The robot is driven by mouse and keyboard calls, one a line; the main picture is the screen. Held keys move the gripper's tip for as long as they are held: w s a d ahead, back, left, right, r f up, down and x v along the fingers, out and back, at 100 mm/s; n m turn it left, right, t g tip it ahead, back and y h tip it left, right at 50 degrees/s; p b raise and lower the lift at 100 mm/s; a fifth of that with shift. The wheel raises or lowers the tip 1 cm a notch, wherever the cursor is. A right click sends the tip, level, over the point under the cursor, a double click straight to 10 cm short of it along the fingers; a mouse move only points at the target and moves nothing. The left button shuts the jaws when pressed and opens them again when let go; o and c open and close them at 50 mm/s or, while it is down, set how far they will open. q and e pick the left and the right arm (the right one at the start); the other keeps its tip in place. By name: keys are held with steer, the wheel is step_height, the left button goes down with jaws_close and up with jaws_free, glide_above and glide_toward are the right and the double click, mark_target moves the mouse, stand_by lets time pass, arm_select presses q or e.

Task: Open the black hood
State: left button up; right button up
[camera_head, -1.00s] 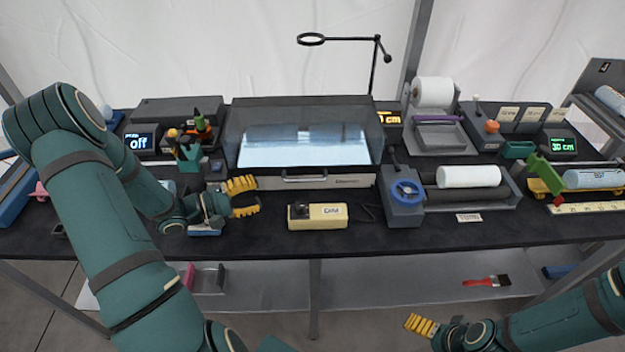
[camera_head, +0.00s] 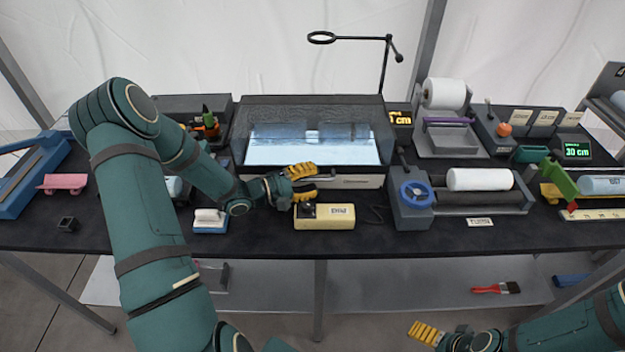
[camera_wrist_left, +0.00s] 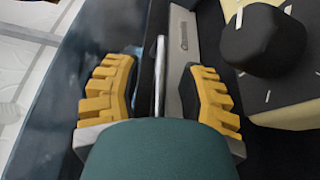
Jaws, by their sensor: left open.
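The black hood (camera_head: 310,113) is a dark, see-through cover over a lit white bed, and it looks closed. Its front handle is mostly behind my left gripper (camera_head: 314,182) in the head view. In the left wrist view, the silver handle bar (camera_wrist_left: 159,75) runs between the two yellow fingers of my left gripper (camera_wrist_left: 160,95). The fingers are open, with a gap on each side of the bar. My right gripper (camera_head: 427,334) is low at the bottom edge, away from the hood; its finger opening is not clear.
A cream box with a black knob (camera_head: 325,217) sits just below my left gripper. A roller device with a blue wheel (camera_head: 417,194) stands to the right. A white-and-blue block (camera_head: 210,220) is to the left. The bench front (camera_head: 270,245) is clear.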

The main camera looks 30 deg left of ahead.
arm_select(q)
steer(key=shift+w+d, duration=0.1)
steer(key=shift+w, duration=0.05)
jaws_close()
steer(key=shift+r, duration=0.1)
stand_by(0.3)
